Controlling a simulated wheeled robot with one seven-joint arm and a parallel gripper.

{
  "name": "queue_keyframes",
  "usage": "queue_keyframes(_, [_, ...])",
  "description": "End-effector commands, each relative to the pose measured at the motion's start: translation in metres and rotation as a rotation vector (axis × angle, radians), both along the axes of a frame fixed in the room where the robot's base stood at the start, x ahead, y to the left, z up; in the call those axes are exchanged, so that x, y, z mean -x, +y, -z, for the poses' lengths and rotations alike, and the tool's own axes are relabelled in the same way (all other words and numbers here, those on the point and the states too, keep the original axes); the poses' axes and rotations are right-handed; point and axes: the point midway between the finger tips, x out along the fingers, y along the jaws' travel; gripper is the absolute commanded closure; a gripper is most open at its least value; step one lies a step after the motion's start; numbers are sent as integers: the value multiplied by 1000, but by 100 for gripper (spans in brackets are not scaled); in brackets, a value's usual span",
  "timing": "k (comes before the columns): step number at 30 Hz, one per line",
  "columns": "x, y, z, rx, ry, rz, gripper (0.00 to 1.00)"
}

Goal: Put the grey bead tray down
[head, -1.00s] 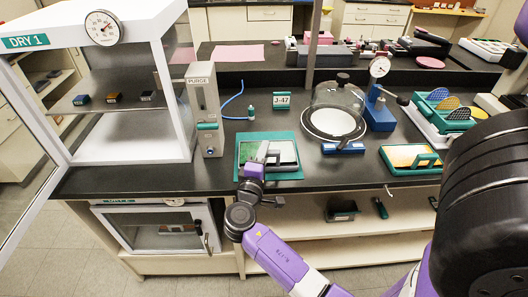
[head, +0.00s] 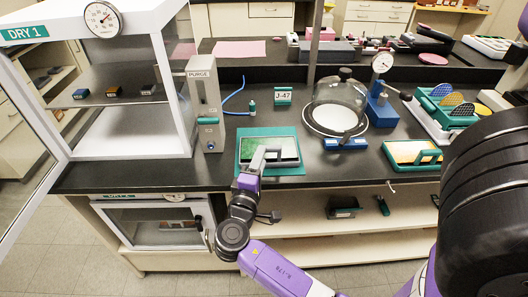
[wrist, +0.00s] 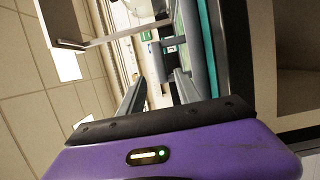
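The grey bead tray (head: 287,149) lies over the teal mat (head: 243,169) on the dark bench. It looks level, with a pale rim and a greenish inside. My gripper (head: 266,151) reaches in from the front and overlaps the tray's left and middle part. In the wrist view my gripper's two fingers (wrist: 160,72) stand apart with a clear gap and hold nothing that I can see. A grey edge beside a teal strip runs just right of the fingers. Whether a finger touches the tray is hidden.
The purge unit (head: 205,105) and the dry cabinet (head: 130,143) stand to the left. The glass bell jar (head: 338,100), blue gauge stand (head: 382,105) and a teal-framed orange tray (head: 410,153) are to the right. The J-47 sign (head: 283,96) stands behind the mat.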

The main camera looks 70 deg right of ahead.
Motion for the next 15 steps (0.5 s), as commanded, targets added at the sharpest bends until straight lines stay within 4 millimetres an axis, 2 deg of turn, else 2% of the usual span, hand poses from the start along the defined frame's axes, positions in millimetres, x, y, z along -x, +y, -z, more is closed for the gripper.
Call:
queue_keyframes(1, [0, 11, 3, -1, 0, -5, 60])
queue_keyframes(6, [4, 41, 2, 0, 0, -2, 60])
queue_keyframes(12, [6, 59, 2, -2, 1, -1, 60])
queue_keyframes(15, [7, 64, 11, -27, 8, -37, 60])
